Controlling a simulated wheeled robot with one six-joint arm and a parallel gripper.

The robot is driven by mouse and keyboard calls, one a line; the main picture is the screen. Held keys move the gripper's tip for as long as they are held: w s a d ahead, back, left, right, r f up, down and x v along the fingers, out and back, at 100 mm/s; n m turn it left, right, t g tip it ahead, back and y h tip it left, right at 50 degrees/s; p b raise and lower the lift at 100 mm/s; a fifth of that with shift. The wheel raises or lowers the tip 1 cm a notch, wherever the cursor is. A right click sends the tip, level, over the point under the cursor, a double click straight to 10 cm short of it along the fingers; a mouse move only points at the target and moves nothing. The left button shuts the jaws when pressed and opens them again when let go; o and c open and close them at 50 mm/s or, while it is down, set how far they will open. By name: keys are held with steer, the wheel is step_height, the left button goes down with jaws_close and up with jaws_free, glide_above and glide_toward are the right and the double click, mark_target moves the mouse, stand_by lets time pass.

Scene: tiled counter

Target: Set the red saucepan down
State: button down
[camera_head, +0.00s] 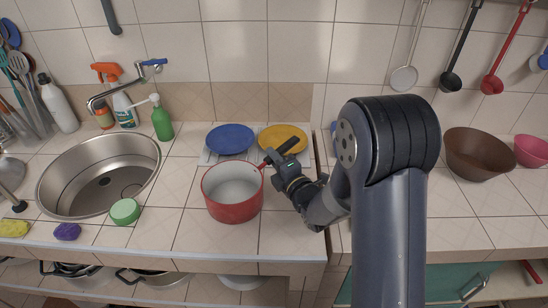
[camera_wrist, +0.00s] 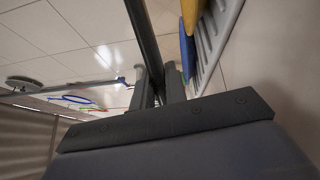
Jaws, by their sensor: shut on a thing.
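The red saucepan (camera_head: 234,196) is upright at the tiled counter (camera_head: 183,234), in front of the blue and yellow plates. Its inside is pale and looks empty. I cannot tell whether its base touches the counter. Its dark handle (camera_head: 284,149) points up and to the right. My gripper (camera_head: 281,166) is shut on the handle, to the right of the pan. In the wrist view, the dark handle (camera_wrist: 142,35) runs up from between my gripper's fingers (camera_wrist: 158,88). The pan's body is not clearly seen in that view.
A blue plate (camera_head: 230,138) and a yellow plate (camera_head: 283,137) stand behind the pan. A metal sink (camera_head: 70,205) and a green round tub (camera_head: 125,211) are to the left. A brown bowl (camera_head: 478,155) is far right.

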steer(key=shift+f, duration=0.1)
steer(key=c, duration=1.4)
jaws_free()
steer(key=shift+c, duration=0.2)
steer(key=b+v, duration=0.3)
steer(key=v, duration=0.8)
steer(key=shift+s+d, duration=0.3)
steer(key=shift+s, duration=0.15)
